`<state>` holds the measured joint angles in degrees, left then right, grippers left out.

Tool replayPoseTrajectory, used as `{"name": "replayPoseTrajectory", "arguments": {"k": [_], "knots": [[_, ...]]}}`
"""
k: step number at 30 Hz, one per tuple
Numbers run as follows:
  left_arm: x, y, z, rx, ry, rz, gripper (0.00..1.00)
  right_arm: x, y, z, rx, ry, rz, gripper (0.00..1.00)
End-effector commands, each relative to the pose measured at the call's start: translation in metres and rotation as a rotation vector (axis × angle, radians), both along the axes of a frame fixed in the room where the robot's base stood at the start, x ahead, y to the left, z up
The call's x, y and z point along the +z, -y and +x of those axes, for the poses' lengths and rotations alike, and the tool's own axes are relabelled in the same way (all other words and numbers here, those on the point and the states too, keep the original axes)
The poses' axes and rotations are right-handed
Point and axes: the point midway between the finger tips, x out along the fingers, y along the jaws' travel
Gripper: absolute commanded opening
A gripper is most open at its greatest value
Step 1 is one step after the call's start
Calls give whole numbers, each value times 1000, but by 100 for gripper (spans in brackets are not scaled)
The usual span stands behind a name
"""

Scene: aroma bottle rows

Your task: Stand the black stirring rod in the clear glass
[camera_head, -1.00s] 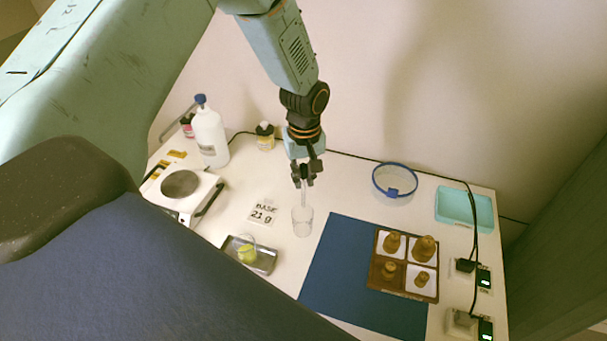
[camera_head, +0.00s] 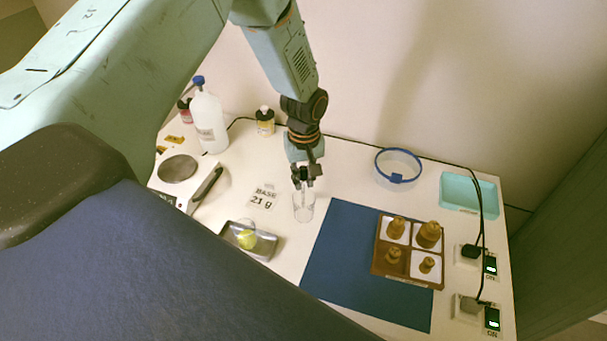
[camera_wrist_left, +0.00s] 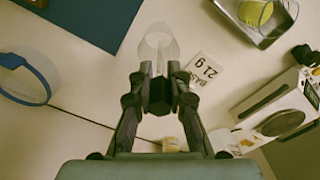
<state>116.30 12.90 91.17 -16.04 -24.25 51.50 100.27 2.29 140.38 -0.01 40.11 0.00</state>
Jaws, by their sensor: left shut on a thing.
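The clear glass (camera_head: 303,209) stands on the white table, left of the blue mat; it also shows in the wrist view (camera_wrist_left: 158,44). My left gripper (camera_head: 306,180) is directly above the glass, pointing down, shut on a thin rod (camera_head: 304,193). The rod looks pale and see-through in these views, not black. Its lower part reaches down within the glass outline, close to upright. I cannot tell whether its tip touches the bottom. In the wrist view, the left fingertips (camera_wrist_left: 160,75) sit just before the glass, with the rod between them. My right gripper is not in view.
A blue mat (camera_head: 340,260) with a brown tray (camera_head: 407,279) of amber bottles lies to the right. A metal tray (camera_head: 262,252) with a yellow item, a "BASE 21 g" card (camera_head: 262,197) and a scale are left. A blue-rimmed bowl (camera_head: 398,165) stands behind.

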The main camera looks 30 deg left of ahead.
Motion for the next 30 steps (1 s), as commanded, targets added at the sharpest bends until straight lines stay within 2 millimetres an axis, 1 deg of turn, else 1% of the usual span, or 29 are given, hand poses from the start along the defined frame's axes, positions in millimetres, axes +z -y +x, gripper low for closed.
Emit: {"name": "replayPoseTrajectory", "arguments": {"k": [1,3,12,25,26,30], "knots": [[-5,0,0,0,0,0,0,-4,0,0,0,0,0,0],[-10,0,0,0,1,1,0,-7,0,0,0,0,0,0],[-26,0,0,1,0,0,0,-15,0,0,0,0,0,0],[-28,0,0,0,0,0,0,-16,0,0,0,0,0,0],[-28,0,0,0,0,0,17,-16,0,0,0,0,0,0],[-28,0,0,0,0,0,29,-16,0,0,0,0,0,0]]}}
